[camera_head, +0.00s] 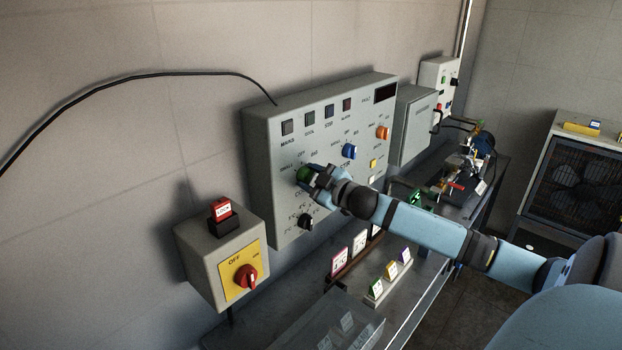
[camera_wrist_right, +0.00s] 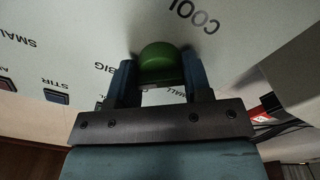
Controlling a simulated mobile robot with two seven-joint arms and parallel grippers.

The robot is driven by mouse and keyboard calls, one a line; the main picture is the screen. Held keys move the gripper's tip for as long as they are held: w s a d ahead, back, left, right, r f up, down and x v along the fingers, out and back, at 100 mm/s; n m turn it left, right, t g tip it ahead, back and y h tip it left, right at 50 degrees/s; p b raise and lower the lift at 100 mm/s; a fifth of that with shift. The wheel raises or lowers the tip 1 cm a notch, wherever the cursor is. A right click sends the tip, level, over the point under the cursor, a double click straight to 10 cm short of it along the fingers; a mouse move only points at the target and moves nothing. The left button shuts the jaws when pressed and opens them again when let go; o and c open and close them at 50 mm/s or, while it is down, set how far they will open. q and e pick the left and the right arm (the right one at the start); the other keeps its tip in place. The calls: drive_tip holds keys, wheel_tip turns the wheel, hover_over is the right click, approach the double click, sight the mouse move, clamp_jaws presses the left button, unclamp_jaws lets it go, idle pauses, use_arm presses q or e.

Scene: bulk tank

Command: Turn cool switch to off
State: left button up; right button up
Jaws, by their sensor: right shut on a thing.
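The green cool switch (camera_head: 303,174) is a round knob on the left part of the grey control panel (camera_head: 268,190). In the right wrist view the green knob (camera_wrist_right: 158,62) sits between the two fingers, near the printed word COOL. My right gripper (camera_head: 316,180) is shut on this knob, reaching in from the right. It also shows in the right wrist view (camera_wrist_right: 158,85). The gripper covers part of the knob and nearby lettering, so the knob's exact setting cannot be read. My left gripper is not in view.
A blue knob (camera_head: 349,151), an orange knob (camera_head: 383,132) and a black knob (camera_head: 306,222) are on the same panel. A red rotary switch (camera_head: 247,277) is on a box at lower left. A bench with small cards (camera_head: 376,290) stands below.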

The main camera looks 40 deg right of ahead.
drive_tip(key=n+p, duration=0.1)
drive_tip(key=n, duration=0.3)
drive_tip(key=shift+n, duration=0.4)
drive_tip(key=n+p, duration=0.1)
drive_tip(key=n, duration=0.3)
drive_tip(key=shift+n, duration=0.4)
idle(0.4)
drive_tip(key=o, duration=0.9)
